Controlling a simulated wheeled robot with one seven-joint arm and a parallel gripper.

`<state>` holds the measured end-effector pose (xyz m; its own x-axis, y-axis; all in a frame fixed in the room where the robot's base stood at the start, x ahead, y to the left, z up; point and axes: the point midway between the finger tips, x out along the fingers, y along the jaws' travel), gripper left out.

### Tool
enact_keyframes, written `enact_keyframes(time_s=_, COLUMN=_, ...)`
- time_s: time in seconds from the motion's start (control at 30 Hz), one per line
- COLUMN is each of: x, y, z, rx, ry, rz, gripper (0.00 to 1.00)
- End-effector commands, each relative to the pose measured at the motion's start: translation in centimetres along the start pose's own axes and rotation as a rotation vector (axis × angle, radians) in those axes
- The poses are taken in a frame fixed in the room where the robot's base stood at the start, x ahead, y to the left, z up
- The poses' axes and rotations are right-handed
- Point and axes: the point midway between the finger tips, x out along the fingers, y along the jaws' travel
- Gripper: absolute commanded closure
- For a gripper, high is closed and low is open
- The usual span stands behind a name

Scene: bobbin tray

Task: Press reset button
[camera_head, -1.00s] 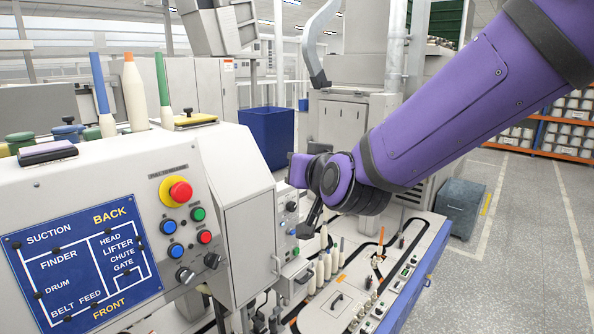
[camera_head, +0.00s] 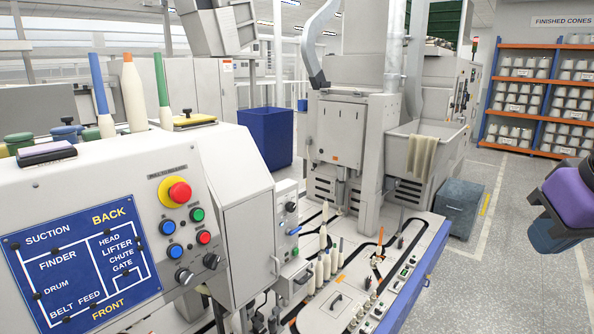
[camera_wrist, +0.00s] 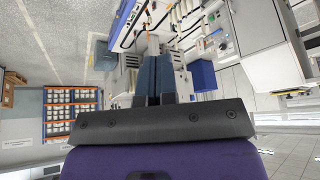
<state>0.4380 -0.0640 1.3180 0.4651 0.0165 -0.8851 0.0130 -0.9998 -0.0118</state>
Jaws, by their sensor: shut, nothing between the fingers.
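A grey control panel at the left of the head view bears a large red mushroom button on a yellow ring (camera_head: 175,191). Below it are a green button (camera_head: 197,214), a small red button (camera_head: 204,237) and two blue buttons, one upper (camera_head: 168,227) and one lower (camera_head: 175,251). Their small labels are unreadable, so I cannot tell which is the reset button. A smaller side panel (camera_head: 287,222) has a dark knob and small controls. My gripper (camera_wrist: 157,62) shows in the wrist view, shut and empty, touching nothing. In the head view, part of my purple arm is at the right edge, far from the panels.
Bobbins (camera_head: 321,268) stand on the machine's low tray deck (camera_head: 408,297). A blue-white diagram board (camera_head: 82,262) is on the left panel. A blue bin (camera_head: 266,138), a grey bin (camera_head: 461,202) and cone shelves (camera_head: 525,95) stand behind. The floor at right is open.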

Motion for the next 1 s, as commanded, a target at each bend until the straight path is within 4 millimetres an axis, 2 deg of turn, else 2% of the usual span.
enact_keyframes(time_s=0.13, x=-0.3, y=0.5, z=0.9, rx=0.01, ry=-0.023, rz=0.016, gripper=1.0)
enact_keyframes(time_s=0.57, x=-0.2, y=0.3, z=0.6, rx=0.011, ry=-0.019, rz=0.013, gripper=1.0)
enact_keyframes(time_s=0.77, x=0.6, y=-0.6, z=-2.0, rx=0.046, ry=0.03, rz=-0.01, gripper=1.0)
enact_keyframes(time_s=1.0, x=2.7, y=-4.0, z=-7.3, rx=0.147, ry=0.144, rz=-0.098, gripper=1.0)
